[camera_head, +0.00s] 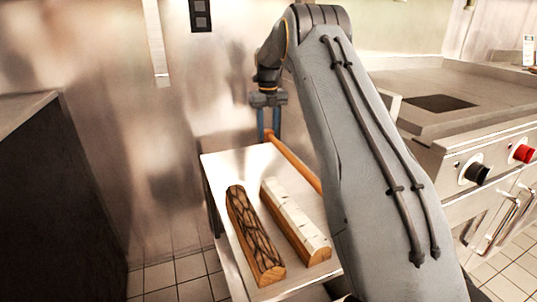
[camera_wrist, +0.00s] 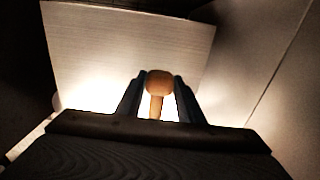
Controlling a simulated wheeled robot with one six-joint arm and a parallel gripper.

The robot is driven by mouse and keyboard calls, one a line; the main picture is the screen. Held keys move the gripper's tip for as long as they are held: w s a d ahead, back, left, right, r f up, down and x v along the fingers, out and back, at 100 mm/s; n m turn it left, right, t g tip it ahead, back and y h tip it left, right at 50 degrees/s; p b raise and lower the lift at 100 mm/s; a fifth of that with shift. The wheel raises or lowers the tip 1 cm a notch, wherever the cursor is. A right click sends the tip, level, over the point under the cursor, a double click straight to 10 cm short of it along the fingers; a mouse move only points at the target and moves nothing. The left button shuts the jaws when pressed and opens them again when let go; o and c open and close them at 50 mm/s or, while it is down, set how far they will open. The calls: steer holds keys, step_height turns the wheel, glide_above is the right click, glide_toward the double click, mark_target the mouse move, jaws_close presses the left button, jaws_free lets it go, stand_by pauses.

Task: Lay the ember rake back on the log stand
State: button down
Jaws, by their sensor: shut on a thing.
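The ember rake shows as an orange-brown wooden handle (camera_head: 293,163) in the head view. It slants from my gripper (camera_head: 268,135) down to the right and passes behind my arm, so its far end is hidden. In the wrist view the rounded handle end (camera_wrist: 158,82) sits between the two fingers of my gripper (camera_wrist: 159,96), which is shut on it. The log stand (camera_head: 222,165) is a pale-topped low stand below the gripper. A dark-barked log (camera_head: 252,232) and a white birch log (camera_head: 290,212) lie side by side on it.
A stove (camera_head: 440,110) with a black knob (camera_head: 477,173) and a red knob (camera_head: 522,153) stands at the right. A dark counter (camera_head: 50,190) stands at the left. A metal wall (camera_head: 150,120) rises behind the stand. Tiled floor (camera_head: 165,278) shows between counter and stand.

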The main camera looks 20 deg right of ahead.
step_height(320, 180, down, 6)
steer(key=shift+f+b, duration=0.1)
steer(key=shift+b, duration=0.2)
steer(key=c, duration=1.2)
jaws_free()
